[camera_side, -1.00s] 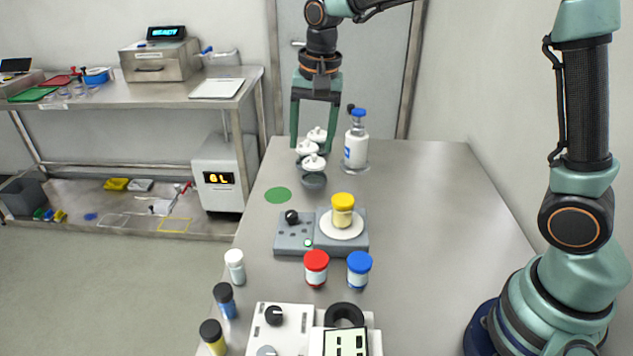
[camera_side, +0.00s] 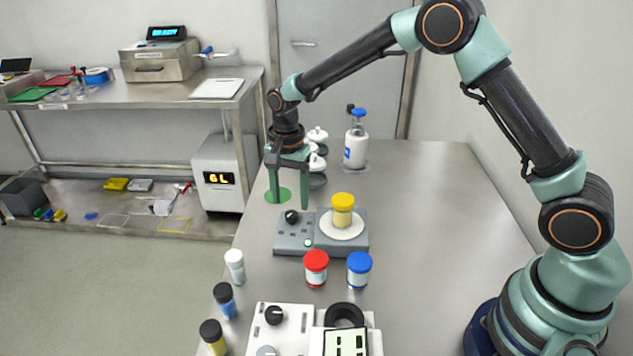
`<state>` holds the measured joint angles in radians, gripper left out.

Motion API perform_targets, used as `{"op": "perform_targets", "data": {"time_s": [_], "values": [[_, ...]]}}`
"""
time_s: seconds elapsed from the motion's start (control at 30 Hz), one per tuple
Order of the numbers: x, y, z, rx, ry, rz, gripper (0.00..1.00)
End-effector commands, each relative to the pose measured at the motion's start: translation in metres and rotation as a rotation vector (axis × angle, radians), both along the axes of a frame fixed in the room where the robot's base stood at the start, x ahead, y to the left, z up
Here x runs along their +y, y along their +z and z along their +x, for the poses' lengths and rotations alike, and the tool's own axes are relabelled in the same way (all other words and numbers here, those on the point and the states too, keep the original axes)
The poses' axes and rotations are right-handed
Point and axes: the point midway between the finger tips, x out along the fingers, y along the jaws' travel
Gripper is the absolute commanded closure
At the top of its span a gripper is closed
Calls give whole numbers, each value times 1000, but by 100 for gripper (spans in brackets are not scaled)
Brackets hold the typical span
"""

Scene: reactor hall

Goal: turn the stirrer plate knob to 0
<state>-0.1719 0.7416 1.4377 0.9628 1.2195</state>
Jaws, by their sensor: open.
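The stirrer plate (camera_side: 322,247) is a grey-blue box in the middle of the bench. Its black knob (camera_side: 292,217) sits on the left part of the top, with small marks around it that are too small to read. A jar with a yellow lid (camera_side: 342,210) stands on its round white plate (camera_side: 356,232). My gripper (camera_side: 290,202) points down with its two green fingers apart and nothing between them. In the picture its tips are just above and behind the knob, apart from it.
A red-lidded jar (camera_side: 316,268) and a blue-lidded jar (camera_side: 359,270) stand in front of the stirrer plate. White-topped dishes (camera_side: 317,160) and a blue-capped bottle (camera_side: 356,145) stand behind. A green disc (camera_side: 283,196) lies near my fingers. The bench's right side is clear.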

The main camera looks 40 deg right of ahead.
Motion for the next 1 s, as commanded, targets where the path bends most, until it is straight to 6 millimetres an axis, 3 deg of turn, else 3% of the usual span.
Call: {"op": "perform_targets", "data": {"time_s": [0.23, 0.63, 0.8, 1.0], "values": [[0, -31, 0, 1, 0, 0, 34], [0, -37, 0, -1, 0, 0, 34], [0, -37, 0, -1, 0, 0, 99], [0, -37, 0, -1, 5, 1, 100]]}}
